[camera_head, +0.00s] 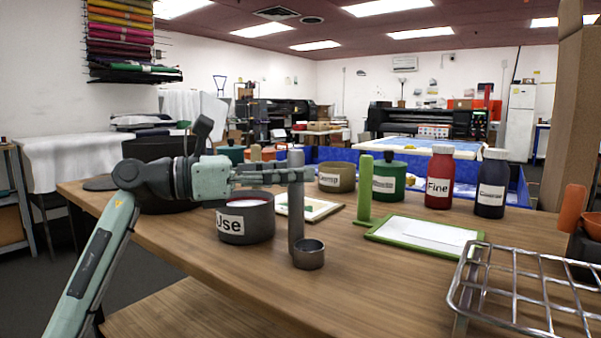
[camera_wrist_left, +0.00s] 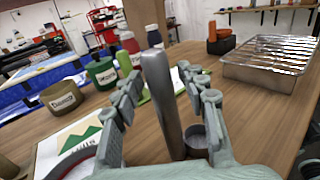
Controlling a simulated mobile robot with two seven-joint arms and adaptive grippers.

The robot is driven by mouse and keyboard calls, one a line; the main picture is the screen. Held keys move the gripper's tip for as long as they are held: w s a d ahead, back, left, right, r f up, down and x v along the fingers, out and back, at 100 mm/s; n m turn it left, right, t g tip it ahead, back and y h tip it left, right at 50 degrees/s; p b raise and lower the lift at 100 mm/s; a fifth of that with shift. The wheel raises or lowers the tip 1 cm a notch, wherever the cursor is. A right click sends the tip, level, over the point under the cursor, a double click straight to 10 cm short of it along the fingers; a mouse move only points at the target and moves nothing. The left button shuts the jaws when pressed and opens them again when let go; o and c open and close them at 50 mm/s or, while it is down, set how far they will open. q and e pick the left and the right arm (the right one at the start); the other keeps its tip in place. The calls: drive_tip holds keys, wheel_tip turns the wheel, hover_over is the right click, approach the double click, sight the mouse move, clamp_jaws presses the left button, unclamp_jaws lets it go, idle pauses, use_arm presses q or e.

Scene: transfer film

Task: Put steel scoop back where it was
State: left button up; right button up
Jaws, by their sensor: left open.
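The steel scoop stands on the wooden table with its grey handle (camera_head: 296,208) upright and its small round cup (camera_head: 308,257) at the table surface. My left gripper (camera_head: 298,175) reaches in from the left at the height of the handle's upper part and is open. In the left wrist view the handle (camera_wrist_left: 163,95) rises between the two spread fingers, and the cup (camera_wrist_left: 197,137) shows partly behind the right finger. I cannot tell whether either finger touches the handle. My right gripper is not in view.
A dark pot marked "Use" (camera_head: 246,221) stands left of the scoop. Behind are a picture card (camera_head: 325,207), an olive bowl (camera_head: 337,178), a green jar (camera_head: 389,180), and red (camera_head: 438,180) and dark bottles (camera_head: 491,185). A green-framed board (camera_head: 425,235) and wire rack (camera_head: 525,290) lie right.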

use_arm(q)
drive_tip(key=b+v, duration=0.1)
drive_tip(key=v, duration=0.9)
drive_tip(key=shift+a, duration=0.35)
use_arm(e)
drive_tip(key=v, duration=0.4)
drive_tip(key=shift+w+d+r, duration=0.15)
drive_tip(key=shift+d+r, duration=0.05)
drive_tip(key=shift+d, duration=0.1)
use_arm(q)
drive_tip(key=shift+s, duration=0.1)
